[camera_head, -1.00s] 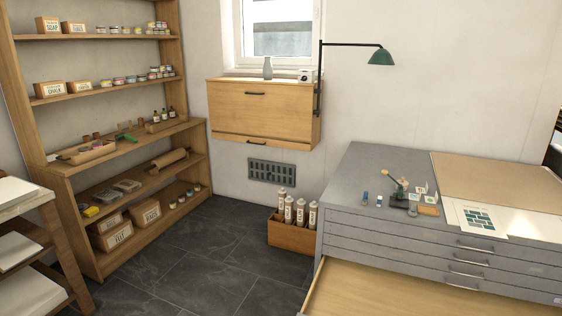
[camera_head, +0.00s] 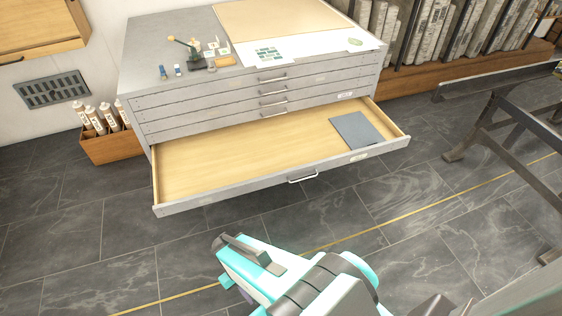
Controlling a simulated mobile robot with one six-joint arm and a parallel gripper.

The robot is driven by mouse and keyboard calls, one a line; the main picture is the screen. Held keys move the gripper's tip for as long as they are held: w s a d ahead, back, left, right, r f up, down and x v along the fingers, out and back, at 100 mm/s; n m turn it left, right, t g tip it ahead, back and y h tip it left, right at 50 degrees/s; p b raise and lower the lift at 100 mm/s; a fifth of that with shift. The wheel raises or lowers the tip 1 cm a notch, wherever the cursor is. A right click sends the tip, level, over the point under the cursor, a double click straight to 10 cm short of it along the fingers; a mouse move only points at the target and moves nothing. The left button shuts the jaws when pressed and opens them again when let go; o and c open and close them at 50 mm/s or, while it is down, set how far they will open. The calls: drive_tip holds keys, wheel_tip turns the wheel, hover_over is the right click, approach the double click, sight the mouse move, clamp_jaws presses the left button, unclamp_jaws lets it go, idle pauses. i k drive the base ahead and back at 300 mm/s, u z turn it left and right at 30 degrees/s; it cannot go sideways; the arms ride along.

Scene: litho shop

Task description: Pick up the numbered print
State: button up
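A white print with a pattern of teal blocks (camera_head: 270,54) lies flat on top of the grey flat-file cabinet (camera_head: 165,38). No number on it can be read at this size. Another pale sheet (camera_head: 325,47) with a round greenish thing (camera_head: 355,42) on it lies to its right. The cabinet's lowest drawer (camera_head: 240,160) is pulled out, with a flat blue-grey sheet or board (camera_head: 355,130) at its right end. My turquoise and dark-grey arm shows at the bottom, well in front of the drawer. Its fingers cannot be made out clearly, and I see nothing held.
Small bottles and a green-and-dark tool (camera_head: 188,47) stand left of the print. A tan board (camera_head: 275,18) lies behind it. A wooden box of tubes (camera_head: 108,145) stands left of the cabinet. A dark metal frame (camera_head: 510,115) stands at right. The stone floor before the drawer is clear.

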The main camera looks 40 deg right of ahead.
sight(351, 40)
drive_tip(key=z, duration=0.85)
drive_tip(key=k, duration=0.7)
drive_tip(key=z, duration=0.35)
drive_tip(key=i, duration=0.5)
